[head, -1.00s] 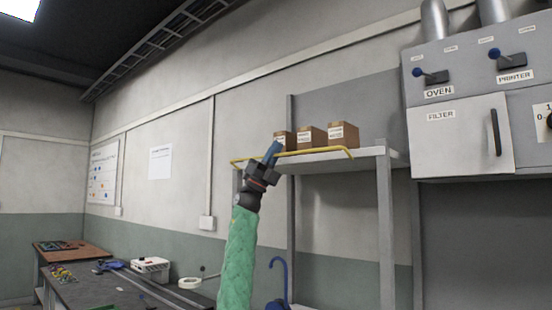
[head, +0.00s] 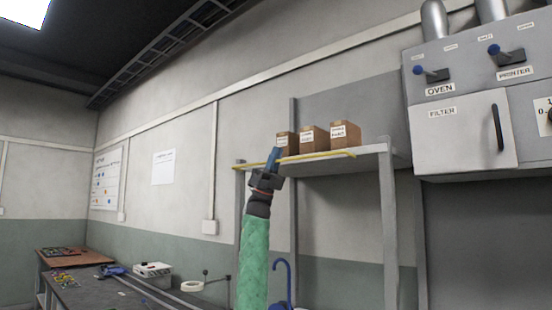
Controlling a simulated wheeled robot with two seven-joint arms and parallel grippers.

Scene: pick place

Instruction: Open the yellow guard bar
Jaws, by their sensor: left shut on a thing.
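The yellow guard bar (head: 315,156) runs along the front edge of the high shelf (head: 350,163). It lies close to level with the shelf board. My left gripper (head: 273,158), with blue fingers on a green-sleeved arm, reaches up from below and is shut on the bar left of its middle. The fingers hide that part of the bar. Several brown labelled boxes stand on the shelf behind the bar, one of them at the right (head: 345,134). The leftmost box (head: 289,142) is partly behind the fingers. My right gripper is not in view.
A grey cabinet with a filter door (head: 465,135) and blue-knobbed levers stands at the right. A dark workbench (head: 95,292) with a white box (head: 153,269) and tools is at the lower left. A blue hooked object (head: 283,285) stands below the shelf.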

